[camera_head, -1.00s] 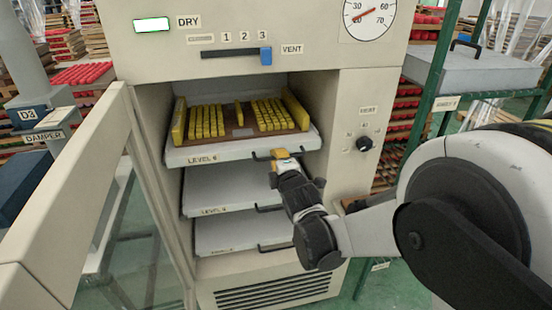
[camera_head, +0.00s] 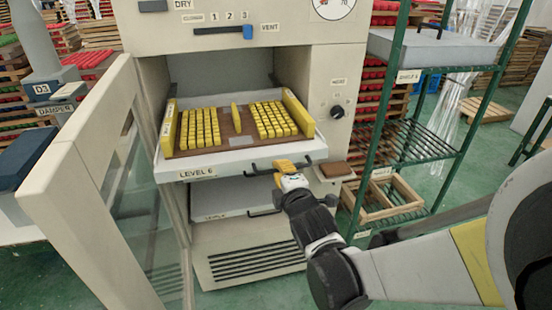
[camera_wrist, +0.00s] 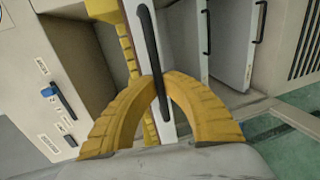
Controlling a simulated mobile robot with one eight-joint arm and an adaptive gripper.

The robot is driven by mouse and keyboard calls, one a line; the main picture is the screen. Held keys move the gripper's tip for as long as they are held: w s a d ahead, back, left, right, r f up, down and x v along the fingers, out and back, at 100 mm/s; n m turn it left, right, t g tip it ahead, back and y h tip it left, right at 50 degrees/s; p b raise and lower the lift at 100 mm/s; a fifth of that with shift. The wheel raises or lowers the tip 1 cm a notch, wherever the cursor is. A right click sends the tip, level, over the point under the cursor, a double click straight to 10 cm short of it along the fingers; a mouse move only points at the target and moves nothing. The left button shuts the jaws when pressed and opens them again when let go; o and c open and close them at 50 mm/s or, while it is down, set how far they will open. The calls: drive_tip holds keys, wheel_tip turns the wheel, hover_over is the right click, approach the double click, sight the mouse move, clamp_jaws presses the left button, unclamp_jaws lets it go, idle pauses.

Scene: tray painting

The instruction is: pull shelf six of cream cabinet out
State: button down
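Shelf six, the white shelf labelled LEVEL 6 (camera_head: 225,168), sticks out of the front of the cream cabinet (camera_head: 318,75). A brown board (camera_head: 240,147) with rows of yellow blocks lies on it. Its black bar handle (camera_head: 256,170) is at the right of the front edge; in the wrist view the handle (camera_wrist: 149,35) runs upright between the yellow fingers. My gripper (camera_head: 287,165) is at the right end of this handle, and in the wrist view my gripper (camera_wrist: 160,82) has its fingertips closed around the bar. The exact contact is partly hidden.
The open cabinet door (camera_head: 85,165) stands at the left. The LEVEL 4 shelf (camera_head: 235,195) sits below, partly covered. A green rack (camera_head: 398,90) with a wooden crate (camera_head: 385,203) stands at the right. Green floor is clear in front of the rack.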

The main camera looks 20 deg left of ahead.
drive_tip(key=v, duration=0.4)
drive_tip(key=shift+f, duration=0.4)
drive_tip(key=c, duration=1.5)
unclamp_jaws()
drive_tip(key=v, duration=1.2)
drive_tip(key=shift+d, duration=0.1)
